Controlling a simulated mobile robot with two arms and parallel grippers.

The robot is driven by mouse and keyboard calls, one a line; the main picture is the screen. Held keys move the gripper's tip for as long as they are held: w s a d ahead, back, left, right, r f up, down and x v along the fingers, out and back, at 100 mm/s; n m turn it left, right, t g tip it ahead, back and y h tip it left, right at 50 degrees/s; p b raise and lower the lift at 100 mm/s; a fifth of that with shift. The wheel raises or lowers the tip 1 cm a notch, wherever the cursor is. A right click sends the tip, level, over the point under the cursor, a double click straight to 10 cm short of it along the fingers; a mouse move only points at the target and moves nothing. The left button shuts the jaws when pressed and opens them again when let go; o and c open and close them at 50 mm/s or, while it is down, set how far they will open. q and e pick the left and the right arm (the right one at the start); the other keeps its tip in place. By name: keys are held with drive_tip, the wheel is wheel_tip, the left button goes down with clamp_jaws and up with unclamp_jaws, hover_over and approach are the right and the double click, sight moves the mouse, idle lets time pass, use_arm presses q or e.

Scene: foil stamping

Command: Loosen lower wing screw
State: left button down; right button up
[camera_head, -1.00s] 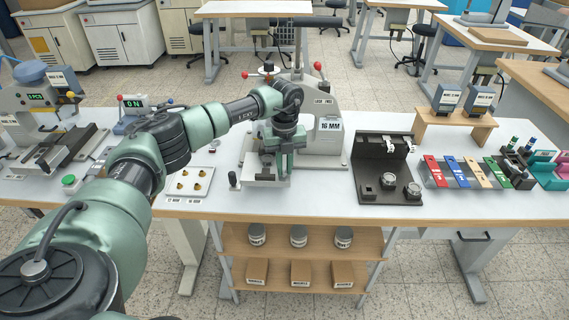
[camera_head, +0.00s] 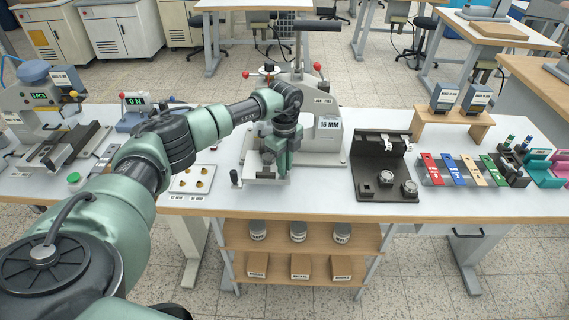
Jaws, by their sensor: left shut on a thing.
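The stamping press (camera_head: 300,105) stands at the middle of the white workbench, with a red-knobbed lever on its right side and a 16 MM label. My left gripper (camera_head: 281,165) points down at the front of the press, just above its grey base. It is shut on a small part of the press, probably the lower wing screw, which the fingers and wrist hide. I cannot make out the screw itself. My right gripper does not show.
Left of the press lies a tray (camera_head: 178,189) with brass pieces. Right of it are a dark fixture (camera_head: 370,180) and several coloured foil blocks (camera_head: 455,170). A shelf (camera_head: 300,248) with tins and boxes sits below the bench edge.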

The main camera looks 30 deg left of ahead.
use_arm(q)
drive_tip(key=shift+w+r, duration=0.1)
drive_tip(key=shift+r, duration=0.05)
drive_tip(key=c, duration=1.4)
unclamp_jaws()
